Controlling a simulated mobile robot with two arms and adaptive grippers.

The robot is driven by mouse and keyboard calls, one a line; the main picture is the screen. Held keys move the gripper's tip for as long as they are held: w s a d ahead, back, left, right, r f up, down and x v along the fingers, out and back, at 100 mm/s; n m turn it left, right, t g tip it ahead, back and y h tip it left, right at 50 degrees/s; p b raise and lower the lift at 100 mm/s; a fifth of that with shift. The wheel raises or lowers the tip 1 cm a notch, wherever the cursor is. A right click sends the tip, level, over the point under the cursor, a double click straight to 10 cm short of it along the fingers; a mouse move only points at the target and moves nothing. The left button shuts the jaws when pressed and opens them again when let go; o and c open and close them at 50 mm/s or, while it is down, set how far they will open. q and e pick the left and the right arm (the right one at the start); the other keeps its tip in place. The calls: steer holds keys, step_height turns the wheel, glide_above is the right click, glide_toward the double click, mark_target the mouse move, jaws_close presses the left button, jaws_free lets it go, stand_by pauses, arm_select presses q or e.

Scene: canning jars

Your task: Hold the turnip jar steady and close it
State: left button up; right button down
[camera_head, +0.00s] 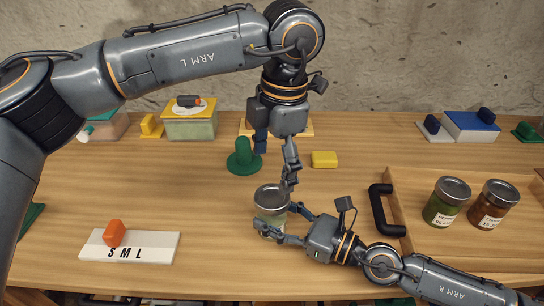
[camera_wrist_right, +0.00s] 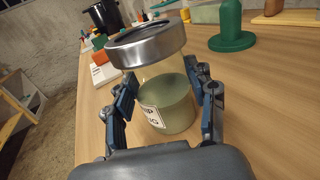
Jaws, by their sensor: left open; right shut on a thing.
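The turnip jar (camera_head: 271,213) stands on the table, glass with pale green contents and a partly visible white label; it also shows in the right wrist view (camera_wrist_right: 170,95). A silver lid (camera_wrist_right: 146,45) sits at its mouth; I cannot tell whether it is screwed down. My right gripper (camera_head: 280,219) is shut on the jar's body, one finger on each side, also in the right wrist view (camera_wrist_right: 165,100). My left gripper (camera_head: 275,163) is open, pointing down above the jar, one finger close by the lid's right edge; contact is unclear.
A green peg stand (camera_head: 243,158) and a yellow block (camera_head: 324,159) are behind the jar. An S M L board (camera_head: 128,247) with an orange piece (camera_head: 114,233) is left. A wooden tray (camera_head: 483,180) with a black handle (camera_head: 380,208) holds two lidded jars at right.

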mark_target(272, 197)
arm_select(q)
steer(key=n, duration=0.1)
steer(key=r+n+h, duration=0.1)
steer(key=n, duration=0.1)
steer(key=shift+a+n, duration=0.1)
steer(key=shift+n, duration=0.2)
steer(key=shift+f, duration=4)
steer(key=c, duration=1.2)
steer(key=o, duration=1.3)
steer(key=shift+c, duration=0.2)
